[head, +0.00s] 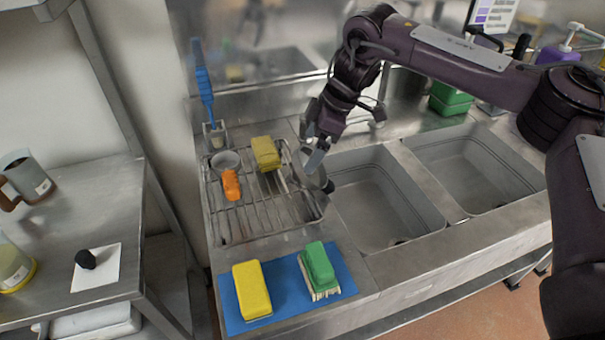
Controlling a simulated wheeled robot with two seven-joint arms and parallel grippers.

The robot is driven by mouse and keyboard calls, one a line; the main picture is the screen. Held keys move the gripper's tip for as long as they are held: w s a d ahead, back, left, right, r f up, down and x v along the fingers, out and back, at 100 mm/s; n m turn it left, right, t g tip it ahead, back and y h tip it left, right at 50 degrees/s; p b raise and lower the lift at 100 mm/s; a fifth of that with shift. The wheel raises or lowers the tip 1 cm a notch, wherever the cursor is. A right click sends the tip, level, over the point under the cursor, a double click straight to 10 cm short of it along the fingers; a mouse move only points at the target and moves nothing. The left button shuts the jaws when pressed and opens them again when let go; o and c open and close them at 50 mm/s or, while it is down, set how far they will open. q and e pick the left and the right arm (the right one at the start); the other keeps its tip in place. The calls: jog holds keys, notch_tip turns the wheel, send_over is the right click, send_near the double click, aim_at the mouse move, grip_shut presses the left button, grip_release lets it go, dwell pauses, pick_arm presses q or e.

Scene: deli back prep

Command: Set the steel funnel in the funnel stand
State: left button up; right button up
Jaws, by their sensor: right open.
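A grey metal piece, which looks like the steel funnel (311,206), is at the right end of the wire drying rack (250,224), beside the sink. It is partly hidden by my right gripper, and its exact shape and tilt are hard to tell. My right gripper (318,168) is open, pointing down just above and beside this piece; I see no clear contact. I cannot pick out the funnel stand with certainty. My left gripper is not in view.
On the rack are a yellow block (266,153) and a grey cup with an orange part (231,185). A blue brush (204,85) stands behind. A blue mat (276,294) with a yellow sponge (252,290) and green brush (319,266) lies in front. Two basins at right look empty.

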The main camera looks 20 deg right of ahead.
aim_at(304, 162)
jog(key=shift+s+a+f, duration=0.15)
jog(key=shift+a+f, duration=0.05)
jog(key=shift+f, duration=0.1)
jog(key=p+x, duration=0.2)
jog(key=x, duration=0.3)
jog(key=shift+s, duration=0.1)
jog(key=c, duration=0.8)
jog(key=shift+o, duration=0.2)
jog(key=shift+r, duration=0.1)
